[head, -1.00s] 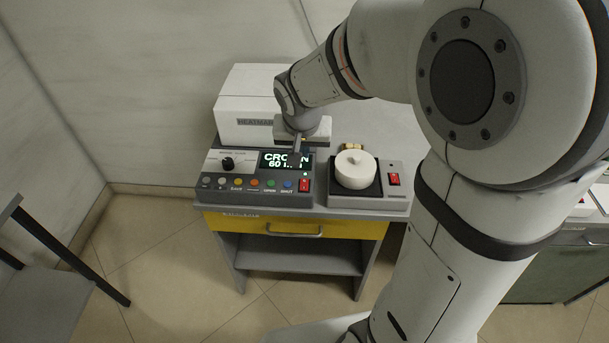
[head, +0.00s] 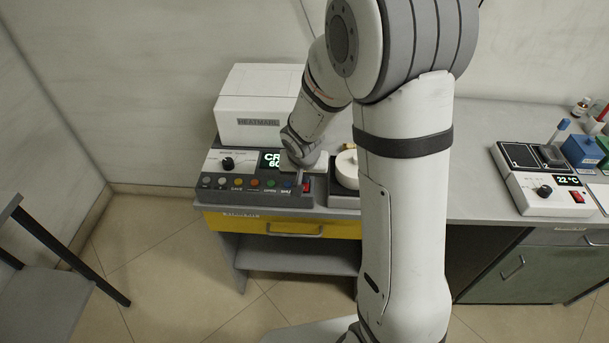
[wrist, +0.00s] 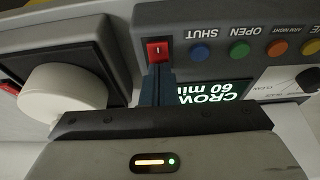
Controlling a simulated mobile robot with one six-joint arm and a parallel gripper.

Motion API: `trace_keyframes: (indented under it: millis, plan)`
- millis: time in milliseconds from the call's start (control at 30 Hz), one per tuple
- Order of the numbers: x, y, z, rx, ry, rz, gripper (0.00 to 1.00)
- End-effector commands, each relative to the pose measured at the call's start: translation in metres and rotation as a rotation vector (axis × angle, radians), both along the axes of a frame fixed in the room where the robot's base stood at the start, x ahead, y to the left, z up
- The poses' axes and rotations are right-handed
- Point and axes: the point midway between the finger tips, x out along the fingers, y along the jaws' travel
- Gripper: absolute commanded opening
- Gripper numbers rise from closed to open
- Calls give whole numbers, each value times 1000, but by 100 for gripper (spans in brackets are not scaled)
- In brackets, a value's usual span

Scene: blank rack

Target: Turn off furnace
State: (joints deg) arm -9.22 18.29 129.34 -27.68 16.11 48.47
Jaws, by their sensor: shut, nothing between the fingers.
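The furnace is a white box (head: 250,108) with a dark control panel (head: 216,182) in front of it. The panel has a black knob (head: 227,163), a lit display and a row of coloured buttons. In the wrist view the display (wrist: 212,91) appears upside down, showing "CROW" and "60 mi". A red rocker switch (wrist: 158,50) sits at the panel's end beside the blue SHUT button (wrist: 200,52). My gripper (wrist: 157,72) is shut and empty, its tips at the switch's near edge. I cannot tell whether they touch. In the head view my wrist hides part of the display.
A white round lidded piece (wrist: 62,92) on a dark unit with its own red switch stands beside the panel. A yellow drawer (head: 275,225) is below. A hotplate unit reading 22 °C (head: 545,190) stands farther right on the bench.

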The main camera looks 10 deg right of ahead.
Motion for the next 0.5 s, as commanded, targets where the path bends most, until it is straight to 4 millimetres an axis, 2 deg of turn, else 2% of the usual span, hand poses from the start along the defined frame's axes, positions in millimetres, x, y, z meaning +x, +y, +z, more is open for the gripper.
trace_keyframes:
  millis: [200, 367, 500]
  plan:
    - [0, 0, 0, 0, 0, 0, 0]
    - [2, 0, -9, -1, 0, -1, 0]
    - [1, -1, -4, -1, 2, -2, 0]
